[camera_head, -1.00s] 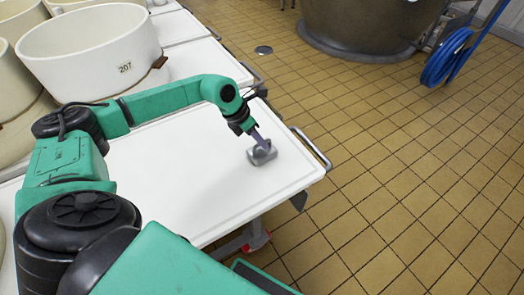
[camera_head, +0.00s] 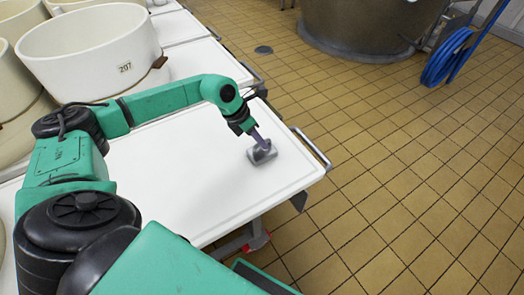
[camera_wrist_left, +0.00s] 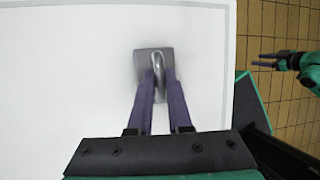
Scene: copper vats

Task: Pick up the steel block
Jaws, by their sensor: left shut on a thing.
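The steel block (camera_head: 265,155) is a small grey block near the right end of the white table top (camera_head: 190,172). In the left wrist view the steel block (camera_wrist_left: 143,61) has a rounded, shiny raised grip on top. My left gripper (camera_head: 259,140) reaches down onto it from above. Its two purple fingers (camera_wrist_left: 158,84) are shut on the raised grip, one on each side. I cannot tell whether the block touches the table or hangs just above it. My right gripper (camera_wrist_left: 265,60) shows at the right of the wrist view, over the floor, with its fingers apart and empty.
A large white vat marked 207 (camera_head: 95,50) stands at the back left, with other vats beside it. A metal rail (camera_head: 312,148) runs along the table's right edge. Tiled floor lies beyond, with a blue hose (camera_head: 446,57) far off. The table around the block is clear.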

